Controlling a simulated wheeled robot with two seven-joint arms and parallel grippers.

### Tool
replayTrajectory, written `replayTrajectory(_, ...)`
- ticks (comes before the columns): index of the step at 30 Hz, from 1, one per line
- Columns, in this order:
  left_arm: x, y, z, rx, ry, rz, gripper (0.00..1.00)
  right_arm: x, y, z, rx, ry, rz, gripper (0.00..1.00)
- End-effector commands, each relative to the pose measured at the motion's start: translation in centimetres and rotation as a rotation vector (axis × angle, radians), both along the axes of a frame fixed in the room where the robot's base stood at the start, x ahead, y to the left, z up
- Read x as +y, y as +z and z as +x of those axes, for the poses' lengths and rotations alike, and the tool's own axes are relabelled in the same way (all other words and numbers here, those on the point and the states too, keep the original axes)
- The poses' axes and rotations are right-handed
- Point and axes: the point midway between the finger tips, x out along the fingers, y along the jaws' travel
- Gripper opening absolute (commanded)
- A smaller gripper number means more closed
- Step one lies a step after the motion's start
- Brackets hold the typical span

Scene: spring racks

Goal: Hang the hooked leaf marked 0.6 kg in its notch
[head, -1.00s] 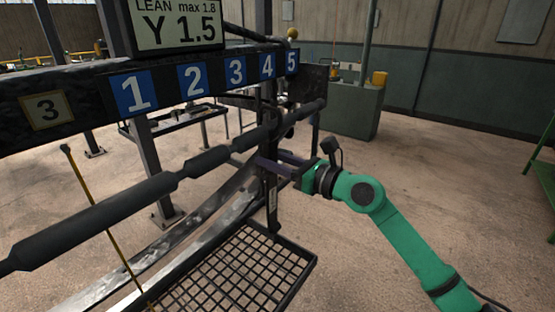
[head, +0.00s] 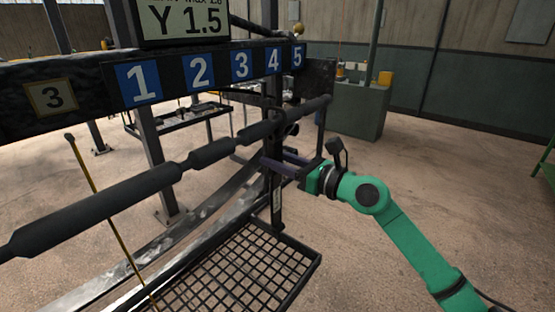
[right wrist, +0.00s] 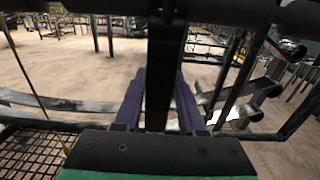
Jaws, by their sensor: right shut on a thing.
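My right gripper (head: 272,163) comes in from the right and is shut on a dark, upright leaf (head: 277,212). In the right wrist view the leaf (right wrist: 160,80) stands between the two purple-grey fingers (right wrist: 156,95) and runs up to a dark bar. A small pale label shows low on the leaf in the head view, too small to read. A black rod with narrowed notches (head: 120,207) slopes across, below the blue number plates 1 to 5 (head: 200,72). The leaf's upper end is near the rod by plates 4 and 5. I cannot tell whether its hook touches the rod. My left gripper is out of view.
A wire-mesh tray (head: 310,258) lies below the leaf. A thin yellow rod (head: 103,217) stands at left.

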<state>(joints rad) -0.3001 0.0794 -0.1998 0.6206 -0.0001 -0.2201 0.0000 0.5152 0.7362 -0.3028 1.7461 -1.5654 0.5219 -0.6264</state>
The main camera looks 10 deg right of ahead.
Motion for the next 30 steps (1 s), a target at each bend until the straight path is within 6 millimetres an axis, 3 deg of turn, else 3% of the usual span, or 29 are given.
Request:
replayTrajectory(5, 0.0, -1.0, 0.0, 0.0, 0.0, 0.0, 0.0, 0.0, -0.8, 0.0, -0.004, -0.001, 0.002, 0.0)
replayTrajectory(13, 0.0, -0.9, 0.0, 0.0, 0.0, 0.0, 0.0, 0.0, -0.8, 0.0, -0.004, -0.001, 0.002, 0.0)
replayTrajectory(14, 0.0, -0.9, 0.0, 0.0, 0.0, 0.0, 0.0, 0.0, -0.8, 0.0, -0.004, -0.001, 0.002, 0.51)
replayTrajectory(15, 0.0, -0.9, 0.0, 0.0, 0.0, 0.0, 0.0, 0.0, -0.8, 0.0, -0.004, -0.001, 0.002, 0.67)
replayTrajectory(16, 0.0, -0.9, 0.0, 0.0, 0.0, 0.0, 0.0, 0.0, -0.8, 0.0, -0.004, -0.001, 0.002, 0.75)
replayTrajectory(26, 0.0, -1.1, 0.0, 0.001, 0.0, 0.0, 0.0, -0.1, -1.2, -0.1, 0.002, -0.001, -0.002, 0.75)
replayTrajectory(30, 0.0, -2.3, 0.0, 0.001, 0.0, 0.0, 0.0, -1.3, -1.7, -1.2, 0.0, -0.004, -0.004, 0.75)
